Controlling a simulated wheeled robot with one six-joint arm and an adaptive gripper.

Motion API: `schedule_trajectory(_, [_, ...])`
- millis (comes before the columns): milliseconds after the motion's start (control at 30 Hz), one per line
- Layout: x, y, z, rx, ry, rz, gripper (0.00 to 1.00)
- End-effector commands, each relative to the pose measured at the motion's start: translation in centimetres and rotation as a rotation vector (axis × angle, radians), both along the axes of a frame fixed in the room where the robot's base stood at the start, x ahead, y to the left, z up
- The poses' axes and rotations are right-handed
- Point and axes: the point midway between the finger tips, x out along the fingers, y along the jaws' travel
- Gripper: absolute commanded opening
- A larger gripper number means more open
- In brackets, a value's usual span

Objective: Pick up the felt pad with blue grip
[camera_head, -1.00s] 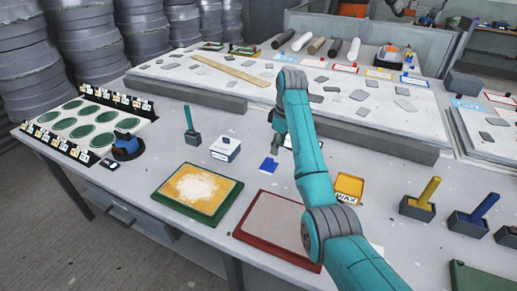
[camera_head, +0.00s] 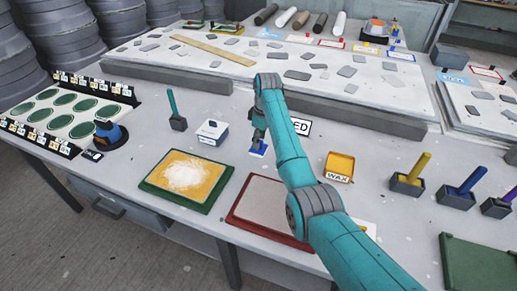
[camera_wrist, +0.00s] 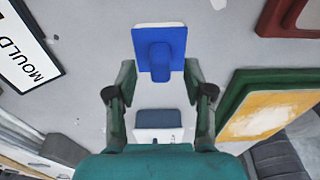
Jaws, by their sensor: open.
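The felt pad with blue grip (camera_head: 258,150) lies on the grey worktop, behind the gap between the two framed boards. In the wrist view the pad (camera_wrist: 173,34) is a blue square with a pale edge and a raised blue grip in its middle. My gripper (camera_head: 259,136) points down over the pad and partly hides it in the head view. In the wrist view my gripper (camera_wrist: 160,78) has its fingers spread wide, one on each side of the grip's line, with nothing held. I cannot tell the exact height left between fingertips and grip.
A white box (camera_head: 212,132) with a blue-grey lid stands left of the pad. A green-framed yellow board (camera_head: 150,192) and a red-framed board (camera_head: 240,208) lie in front. A black-framed sign (camera_head: 300,126) is behind my arm; a yellow wax tin (camera_head: 339,167) stands to the right.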

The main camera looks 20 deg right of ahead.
Motion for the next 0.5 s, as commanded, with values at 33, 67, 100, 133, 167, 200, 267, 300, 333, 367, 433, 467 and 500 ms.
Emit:
schedule_trajectory(33, [-0.02, 0.06, -0.65, 0.000, 0.001, 0.000, 0.52])
schedule_trajectory(67, [0.04, 0.08, -0.90, 0.000, 0.000, 0.000, 0.52])
schedule_trajectory(100, [0.06, 0.12, -1.16, 0.000, 0.000, 0.000, 0.52])
schedule_trajectory(133, [0.07, 0.13, -1.32, 0.000, 0.000, 0.000, 0.52])
schedule_trajectory(167, [0.07, 0.14, -1.43, 0.000, 0.000, 0.000, 0.52])
schedule_trajectory(200, [0.08, 0.14, -1.51, 0.000, 0.000, 0.000, 0.52])
schedule_trajectory(267, [0.09, 0.14, -1.54, 0.000, 0.000, 0.000, 0.52])
schedule_trajectory(300, [0.09, 0.14, -1.54, 0.000, 0.000, 0.000, 0.52])
schedule_trajectory(333, [0.09, 0.14, -1.53, 0.000, 0.000, 0.000, 0.52])
schedule_trajectory(367, [0.08, 0.13, -1.53, 0.000, 0.000, 0.000, 0.52])
schedule_trajectory(433, [0.08, 0.13, -1.52, 0.000, 0.000, 0.000, 0.42])
schedule_trajectory(467, [0.08, 0.13, -1.52, 0.000, 0.000, 0.000, 0.35])
schedule_trajectory(500, [0.08, 0.13, -1.52, 0.000, 0.000, 0.000, 0.25])
